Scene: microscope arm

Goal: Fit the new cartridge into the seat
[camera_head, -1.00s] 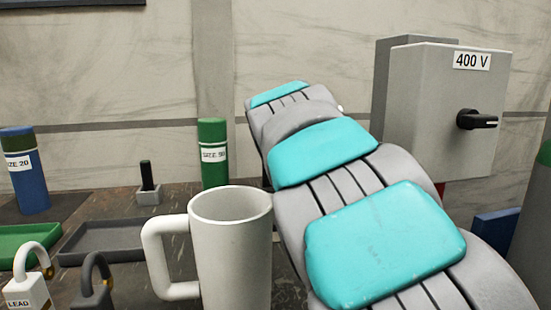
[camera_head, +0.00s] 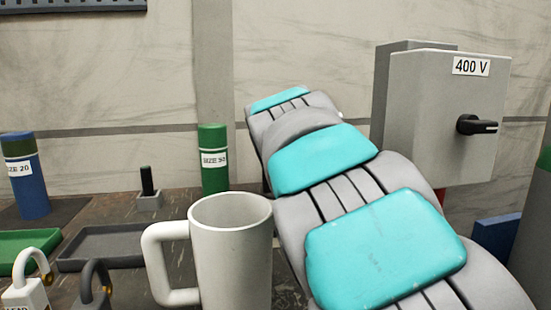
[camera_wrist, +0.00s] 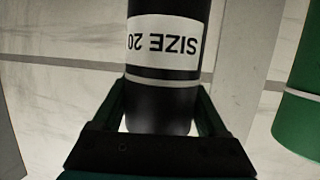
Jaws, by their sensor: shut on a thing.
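In the wrist view my gripper (camera_wrist: 162,105) is shut on a dark cartridge (camera_wrist: 163,82) with a white band reading SIZE 20. The label is upside down in that picture. The cartridge lies between the two fingers, and its far end runs out of the frame. In the head view my arm hides the gripper and the held cartridge. A blue cylinder with a green top (camera_head: 30,185), also labelled SIZE 20, stands at the far left. A green cylinder (camera_head: 213,170) with a partly readable SIZE label stands behind the mug. I cannot make out the seat in either view.
A grey mug (camera_head: 235,250) stands close beside my arm. Padlocks (camera_head: 25,293), a grey tray (camera_head: 105,245), a green tray (camera_head: 25,247) and a small block with a black peg (camera_head: 149,195) are at left. A 400 V switch box (camera_head: 450,120) is at right.

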